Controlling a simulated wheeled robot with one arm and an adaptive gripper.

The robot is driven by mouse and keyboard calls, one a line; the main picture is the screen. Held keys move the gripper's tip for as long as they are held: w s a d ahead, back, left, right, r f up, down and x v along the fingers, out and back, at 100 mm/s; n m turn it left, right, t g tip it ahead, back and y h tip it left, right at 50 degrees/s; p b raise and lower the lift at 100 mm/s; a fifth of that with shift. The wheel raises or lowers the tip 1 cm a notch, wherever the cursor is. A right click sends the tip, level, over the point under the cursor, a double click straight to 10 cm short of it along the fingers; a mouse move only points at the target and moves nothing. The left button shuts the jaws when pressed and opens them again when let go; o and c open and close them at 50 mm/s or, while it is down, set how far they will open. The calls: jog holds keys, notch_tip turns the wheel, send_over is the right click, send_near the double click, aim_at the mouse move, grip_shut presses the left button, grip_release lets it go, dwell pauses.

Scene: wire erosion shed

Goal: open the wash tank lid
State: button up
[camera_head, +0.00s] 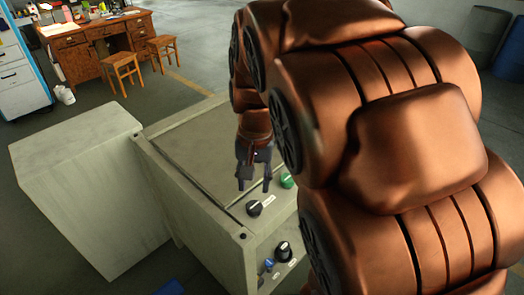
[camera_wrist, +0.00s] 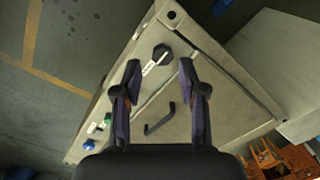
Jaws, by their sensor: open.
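The wash tank (camera_head: 205,245) is a pale grey box in front of me, with its flat lid (camera_head: 195,150) lying shut on top. In the wrist view the lid (camera_wrist: 205,110) carries a black bar handle (camera_wrist: 160,122); in the head view I cannot make the handle out. My gripper (camera_head: 254,186) is open and points down above the tank top near its front edge. In the wrist view my gripper (camera_wrist: 160,75) has empty space between its fingers, with the handle lower in the picture between them, apparently untouched. My arm hides the tank's right side.
A black knob (camera_head: 255,208) and a green knob (camera_head: 287,181) sit along the tank's front edge. Another black knob (camera_head: 283,251) and a blue one (camera_head: 268,265) are lower. A pale box (camera_head: 85,185) stands close on the left. A wooden desk (camera_head: 100,40) and stools are farther back.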

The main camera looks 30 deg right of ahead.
jog(key=w+d+f+m+t+b, duration=0.1)
jog(key=w+d+f+m+b, duration=0.2)
jog(key=w+d, duration=0.6)
jog(key=w+d+f+m+t+b, duration=0.1)
jog(key=w+d+f+m, duration=0.1)
jog(key=w+d+m, duration=0.5)
jog(key=shift+w+d+f+n+p, duration=0.1)
jog(key=shift+w+f+n+p, duration=0.2)
jog(key=shift+w+f, duration=0.75)
jog(key=shift+w+d+f+n+p, duration=0.15)
jog(key=shift+w+f+n, duration=0.35)
jog(key=shift+f, duration=1.1)
jog(key=shift+w+d+f+n+p, duration=0.1)
jog(key=shift+w+f+n+p, duration=0.2)
jog(key=shift+w+f, duration=0.75)
jog(key=shift+s+f, duration=0.2)
jog(key=shift+s, duration=0.1)
grip_shut()
